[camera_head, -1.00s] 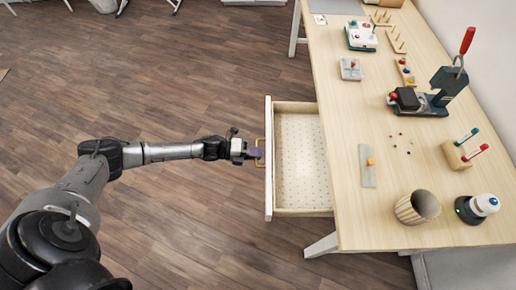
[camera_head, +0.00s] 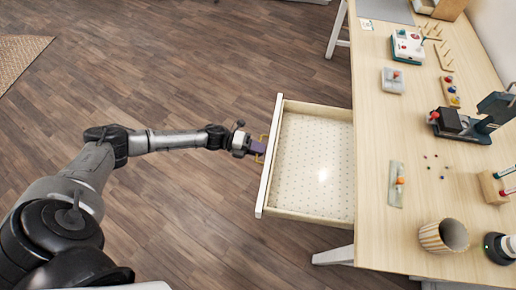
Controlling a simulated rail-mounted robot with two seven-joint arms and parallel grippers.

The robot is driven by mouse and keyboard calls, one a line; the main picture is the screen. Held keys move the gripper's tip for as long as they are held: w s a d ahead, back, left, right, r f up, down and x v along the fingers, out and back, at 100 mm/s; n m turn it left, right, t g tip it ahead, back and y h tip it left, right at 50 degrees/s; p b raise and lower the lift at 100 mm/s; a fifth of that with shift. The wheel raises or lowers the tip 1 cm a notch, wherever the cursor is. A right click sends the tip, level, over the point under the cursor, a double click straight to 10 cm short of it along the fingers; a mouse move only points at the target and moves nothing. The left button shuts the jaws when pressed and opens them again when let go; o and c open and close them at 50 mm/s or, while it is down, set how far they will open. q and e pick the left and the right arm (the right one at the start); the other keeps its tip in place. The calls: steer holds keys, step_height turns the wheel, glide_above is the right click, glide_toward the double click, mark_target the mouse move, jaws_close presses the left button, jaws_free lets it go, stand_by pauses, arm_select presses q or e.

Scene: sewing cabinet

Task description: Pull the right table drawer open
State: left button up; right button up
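The table drawer (camera_head: 312,165) stands well out from the left side of the wooden table (camera_head: 380,235). Its inside is pale with small dots and looks empty. The white drawer front (camera_head: 270,155) carries a yellow handle (camera_head: 263,140). My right gripper is out of view.
On the table are a striped cup (camera_head: 430,237), a flat strip with an orange piece (camera_head: 396,185), small beads and a black press (camera_head: 470,125). The wooden floor (camera_head: 180,60) left of the drawer is clear. A table leg (camera_head: 333,256) stands below.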

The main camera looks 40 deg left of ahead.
arm_select(q)
steer(key=o, duration=0.3)
steer(key=p+v, duration=0.2)
steer(key=v, duration=1.2)
steer(key=shift+d, duration=0.1)
stand_by(0.4)
